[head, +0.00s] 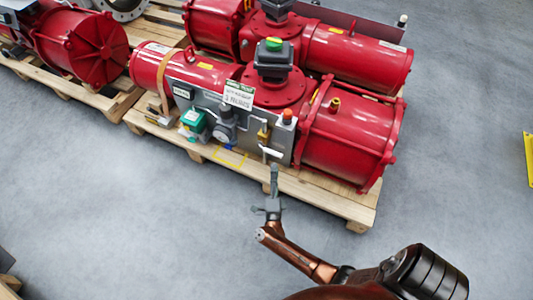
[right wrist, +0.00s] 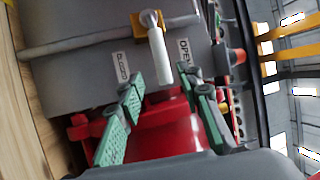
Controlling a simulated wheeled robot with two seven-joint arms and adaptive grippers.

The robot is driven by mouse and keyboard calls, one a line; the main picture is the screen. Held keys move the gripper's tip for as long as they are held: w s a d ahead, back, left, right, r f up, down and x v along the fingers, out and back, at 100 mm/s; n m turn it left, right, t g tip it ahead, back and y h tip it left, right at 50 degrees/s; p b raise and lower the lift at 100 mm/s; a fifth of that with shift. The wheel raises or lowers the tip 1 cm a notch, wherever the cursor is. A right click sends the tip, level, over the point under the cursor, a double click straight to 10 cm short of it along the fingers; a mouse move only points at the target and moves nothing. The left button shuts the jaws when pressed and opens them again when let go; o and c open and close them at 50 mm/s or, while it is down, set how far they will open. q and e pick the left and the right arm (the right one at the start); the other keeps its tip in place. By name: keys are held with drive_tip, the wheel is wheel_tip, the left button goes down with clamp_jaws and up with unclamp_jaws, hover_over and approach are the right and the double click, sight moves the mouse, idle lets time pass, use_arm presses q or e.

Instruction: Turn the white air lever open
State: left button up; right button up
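The white air lever (right wrist: 158,52) hangs from a brass valve fitting (right wrist: 160,20) on a grey panel, between a label at its left that seems to read CLOSED and an OPEN label at its right. In the head view the lever (head: 271,152) is a small white bar on the panel's front. My right gripper (right wrist: 158,83) is open, its green-padded fingers spread either side of the lever's free end, with gaps visible. It also shows in the head view (head: 274,170), just in front of the lever. My left gripper is not in view.
The red actuator (head: 345,135) stands on a wooden pallet (head: 330,195). A second red actuator (head: 355,55) lies behind. The grey floor (head: 140,220) in front is clear.

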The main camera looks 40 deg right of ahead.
sight(275, 154)
drive_tip(key=b+x, duration=0.1)
drive_tip(key=x, duration=0.5)
drive_tip(key=shift+w+d+r+b, duration=0.1)
drive_tip(key=shift+w+d+b, duration=0.1)
drive_tip(key=shift+d+b, duration=0.1)
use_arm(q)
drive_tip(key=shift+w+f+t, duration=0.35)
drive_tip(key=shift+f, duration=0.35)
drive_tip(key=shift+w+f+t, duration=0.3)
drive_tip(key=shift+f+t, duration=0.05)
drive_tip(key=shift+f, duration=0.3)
use_arm(e)
drive_tip(key=shift+w+d+r, duration=0.25)
drive_tip(key=shift+w+d, duration=0.1)
drive_tip(key=shift+w, duration=0.1)
drive_tip(key=shift+c, duration=0.6)
clamp_jaws()
